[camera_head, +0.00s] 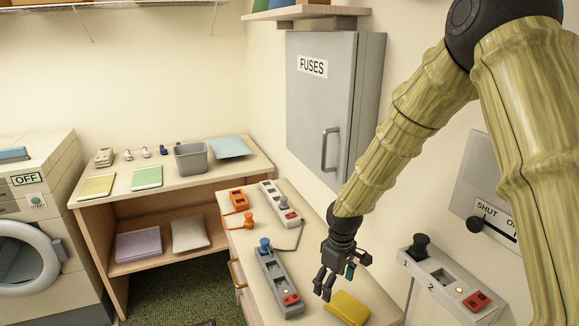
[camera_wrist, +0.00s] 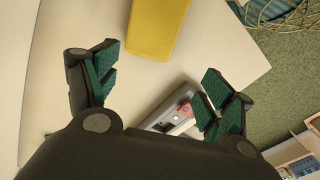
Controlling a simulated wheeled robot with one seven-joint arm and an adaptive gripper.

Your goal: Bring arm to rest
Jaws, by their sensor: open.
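My gripper (camera_head: 338,274) is open and empty, hanging at the end of my arm over the counter (camera_head: 262,205) in the head view. A yellow block-like object (camera_head: 347,308) lies on the counter just below and beside it. In the wrist view my gripper (camera_wrist: 160,88) has its two fingers spread wide. The yellow object (camera_wrist: 158,24) lies past the fingertips there, apart from them. A grey device with a red switch (camera_wrist: 172,118) shows between the fingers, partly hidden by my gripper's body.
A grey power strip (camera_head: 278,283) with a blue plug, a white strip (camera_head: 277,203) and an orange device (camera_head: 238,199) lie on the counter. The grey fuse cabinet (camera_head: 320,110) is on the wall behind my arm. A control box (camera_head: 449,283) stands at right. A washer (camera_head: 38,230) is at left.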

